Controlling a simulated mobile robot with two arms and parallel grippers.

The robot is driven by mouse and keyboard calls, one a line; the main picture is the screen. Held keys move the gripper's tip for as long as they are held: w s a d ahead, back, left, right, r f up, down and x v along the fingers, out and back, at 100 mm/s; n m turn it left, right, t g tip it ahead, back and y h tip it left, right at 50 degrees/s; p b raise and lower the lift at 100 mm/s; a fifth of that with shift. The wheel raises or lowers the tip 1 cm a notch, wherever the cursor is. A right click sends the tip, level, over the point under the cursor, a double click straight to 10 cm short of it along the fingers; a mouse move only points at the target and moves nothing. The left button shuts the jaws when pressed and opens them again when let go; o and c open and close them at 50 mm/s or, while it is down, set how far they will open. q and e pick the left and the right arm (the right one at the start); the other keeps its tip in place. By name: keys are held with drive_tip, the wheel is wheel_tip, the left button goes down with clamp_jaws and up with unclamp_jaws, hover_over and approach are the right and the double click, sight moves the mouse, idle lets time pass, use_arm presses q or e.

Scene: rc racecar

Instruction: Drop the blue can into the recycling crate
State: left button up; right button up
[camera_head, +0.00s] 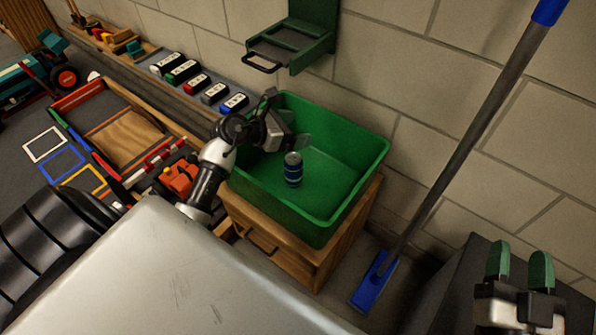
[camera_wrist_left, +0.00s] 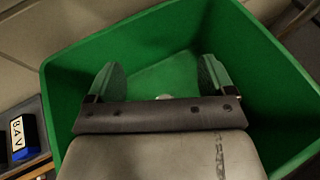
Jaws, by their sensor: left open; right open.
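The blue can (camera_head: 293,170), with a grey top, is upright inside the green recycling crate (camera_head: 345,140). I cannot tell for certain whether it rests on the crate's floor. My left gripper (camera_head: 291,130) is open and empty over the crate, just above and behind the can, apart from it. In the left wrist view the open fingers (camera_wrist_left: 160,80) point down into the crate (camera_wrist_left: 265,85). A small pale spot shows between them, and the palm hides most of what is below. My right gripper (camera_head: 520,268) is open and empty at the lower right.
The crate stands on a wooden cabinet (camera_head: 328,263) against a block wall. A green bracket (camera_head: 310,35) hangs above. A blue-ended pole (camera_head: 460,150) leans at the right. Several labelled blocks (camera_head: 195,85) line the shelf at the left.

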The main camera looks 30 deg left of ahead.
use_arm(q)
drive_tip(key=shift+s, duration=0.1)
drive_tip(key=p+v, duration=0.2)
drive_tip(key=v, duration=0.8)
drive_tip(key=shift+s, duration=0.2)
use_arm(e)
wheel_tip(320, 180, down, 7)
drive_tip(key=s+d+g+h, duration=0.1)
drive_tip(key=g+h, duration=0.1)
drive_tip(key=g, duration=0.4)
drive_tip(key=shift+s+d+r, duration=0.15)
drive_tip(key=shift+d+r, duration=0.05)
drive_tip(key=shift+d, duration=0.05)
use_arm(q)
drive_tip(key=shift+a+r, duration=0.15)
